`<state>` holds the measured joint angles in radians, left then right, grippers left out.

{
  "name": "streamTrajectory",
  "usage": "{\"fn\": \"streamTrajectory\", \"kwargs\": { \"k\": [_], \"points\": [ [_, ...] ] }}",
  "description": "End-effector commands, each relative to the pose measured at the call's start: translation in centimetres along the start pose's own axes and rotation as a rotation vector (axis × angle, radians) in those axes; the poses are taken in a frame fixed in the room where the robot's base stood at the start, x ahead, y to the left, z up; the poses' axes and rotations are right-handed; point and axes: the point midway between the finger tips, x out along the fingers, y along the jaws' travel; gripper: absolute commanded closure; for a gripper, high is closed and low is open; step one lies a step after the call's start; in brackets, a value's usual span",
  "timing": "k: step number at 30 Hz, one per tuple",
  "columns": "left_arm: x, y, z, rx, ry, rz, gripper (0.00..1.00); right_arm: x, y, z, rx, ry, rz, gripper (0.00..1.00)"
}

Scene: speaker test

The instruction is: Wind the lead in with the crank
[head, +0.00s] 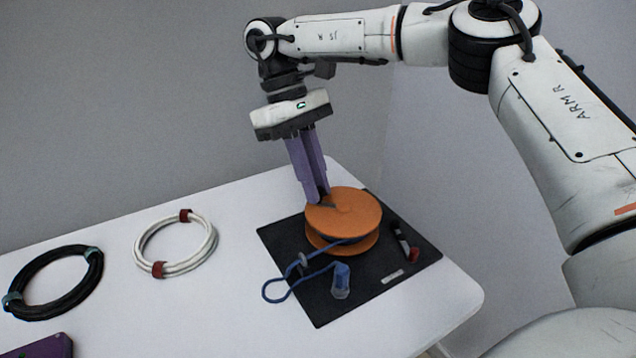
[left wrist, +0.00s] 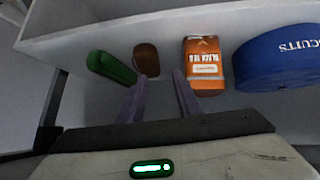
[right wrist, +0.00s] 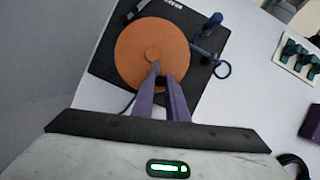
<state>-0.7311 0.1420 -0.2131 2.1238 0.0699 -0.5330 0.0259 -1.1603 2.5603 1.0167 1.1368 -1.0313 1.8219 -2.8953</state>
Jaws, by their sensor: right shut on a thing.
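An orange reel (head: 345,212) stands on a black base plate (head: 290,245) near the table's right end; it also shows in the right wrist view (right wrist: 135,50). A blue lead (head: 275,284) leaves it past a small grey guide (head: 303,262), forms a loose loop and ends at a blue plug (head: 341,278). My right gripper (head: 318,198) points down at the reel's top. It is shut on the crank (right wrist: 155,66), whose knob is mostly hidden between the fingers. My left gripper (left wrist: 160,77) is open and empty, away from the reel.
On the white table (head: 230,300) lie a white cable coil (head: 145,242), a black cable coil (head: 62,255) and a purple box (head: 45,346). A red and black part (head: 405,242) is on the plate. A blue biscuit tin (left wrist: 285,60), orange pack (left wrist: 204,62), green item (left wrist: 108,68) and brown item (left wrist: 146,58) lie near my left gripper.

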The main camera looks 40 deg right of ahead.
Motion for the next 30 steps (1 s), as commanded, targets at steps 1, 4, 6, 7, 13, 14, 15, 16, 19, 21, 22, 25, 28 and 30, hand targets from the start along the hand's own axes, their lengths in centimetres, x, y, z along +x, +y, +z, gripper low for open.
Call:
{"fn": "streamTrajectory", "kwargs": {
  "k": [1,4,6,7,13,14,15,16,19,21,22,25,28,30],
  "points": [
    [0.07,0.04,0.35,-0.004,-0.001,0.001,0.69,0.1,-0.14,-0.09,-0.024,0.005,0.009,1.0],
    [0.06,0.09,0.43,-0.008,0.002,0.003,0.69,0.09,-0.35,0.02,-0.06,0.003,0.024,1.0],
    [0.12,0.1,0.4,-0.01,0.005,0.003,0.69,0.07,-0.43,0.06,-0.079,0.004,0.033,1.0],
    [0.13,0.1,0.39,-0.011,0.005,0.004,0.69,0.05,-0.46,0.08,-0.086,0.004,0.036,1.0],
    [0.19,0.13,0.39,-0.013,0.007,0.005,0.69,0.01,-0.6,0.2,-0.111,0.002,0.045,1.0],
    [0.19,0.13,0.38,-0.013,0.008,0.005,0.69,0.01,-0.6,0.21,-0.113,0.001,0.046,1.0],
    [0.18,0.14,0.37,-0.014,0.008,0.005,0.69,0.01,-0.61,0.22,-0.114,0.001,0.047,1.0],
    [0.18,0.14,0.36,-0.014,0.008,0.005,0.69,0.0,-0.61,0.23,-0.114,0.001,0.047,1.0],
    [0.17,0.15,0.34,-0.014,0.009,0.005,0.69,0.0,-0.61,0.24,-0.114,0.0,0.047,1.0],
    [0.17,0.16,0.33,-0.013,0.009,0.005,0.69,0.0,-0.6,0.25,-0.114,0.0,0.047,1.0],
    [0.17,0.16,0.33,-0.013,0.009,0.005,0.69,0.0,-0.6,0.25,-0.114,0.0,0.047,1.0],
    [0.16,0.17,0.32,-0.013,0.009,0.005,0.69,0.0,-0.6,0.26,-0.113,-0.001,0.047,0.84],
    [0.16,0.18,0.32,-0.013,0.009,0.005,0.69,0.02,-0.6,0.25,-0.113,-0.001,0.047,0.68],
    [0.16,0.18,0.32,-0.013,0.009,0.005,0.69,0.03,-0.6,0.25,-0.113,-0.001,0.046,0.68]
  ]
}}
